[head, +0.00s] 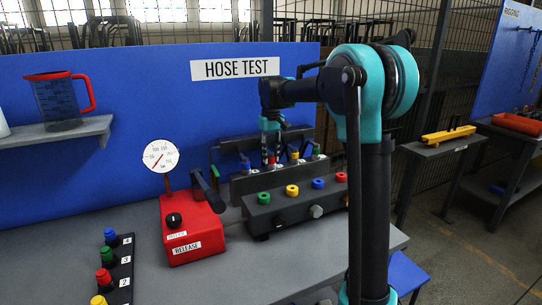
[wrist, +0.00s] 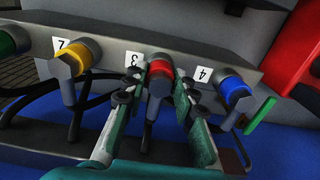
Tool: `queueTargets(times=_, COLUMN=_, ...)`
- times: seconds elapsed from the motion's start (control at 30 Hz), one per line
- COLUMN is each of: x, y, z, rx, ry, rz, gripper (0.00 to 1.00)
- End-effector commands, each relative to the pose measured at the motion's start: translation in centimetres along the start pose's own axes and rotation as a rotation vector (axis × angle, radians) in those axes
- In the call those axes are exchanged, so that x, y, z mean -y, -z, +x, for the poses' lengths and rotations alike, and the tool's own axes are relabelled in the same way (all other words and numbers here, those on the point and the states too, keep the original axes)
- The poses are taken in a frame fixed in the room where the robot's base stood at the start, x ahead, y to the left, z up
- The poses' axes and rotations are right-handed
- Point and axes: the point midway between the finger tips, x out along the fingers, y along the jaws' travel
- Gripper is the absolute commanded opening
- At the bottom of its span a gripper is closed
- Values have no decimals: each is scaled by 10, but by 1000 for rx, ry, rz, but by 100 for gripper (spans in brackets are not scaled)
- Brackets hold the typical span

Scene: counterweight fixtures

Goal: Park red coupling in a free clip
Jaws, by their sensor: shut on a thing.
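The red coupling (wrist: 160,70) sits at the place marked 3 on a grey bar (wrist: 110,55) in the wrist view, between a yellow-collared one (wrist: 75,60) at 2 and a blue-collared one (wrist: 235,88) at 4. My gripper (wrist: 158,92) is shut on the red coupling, with one finger on each side of it. A black hose hangs below the coupling. In the head view my gripper (head: 270,152) reaches down at the back bar (head: 245,186), and its fingers partly hide the coupling.
In front stands a dark block (head: 300,209) with green, yellow, blue and red rings. A red release box (head: 190,235) with a gauge (head: 160,156) stands to its left. A numbered strip (head: 122,285) with coloured pieces lies at lower left. Bare bench surrounds these.

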Motion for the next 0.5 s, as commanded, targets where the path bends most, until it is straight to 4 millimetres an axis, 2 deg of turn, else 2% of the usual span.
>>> queueTargets(times=0.13, x=0, y=-1, z=2, rx=3, ry=1, rz=0, gripper=0)
queueTargets(times=0.17, x=0, y=-1, z=3, rx=3, ry=1, rz=0, gripper=29)
queueTargets(times=0.33, x=0, y=-1, z=2, rx=2, ry=1, rz=0, gripper=50)
queueTargets(times=0.5, x=0, y=-1, z=2, rx=2, ry=1, rz=0, gripper=51)
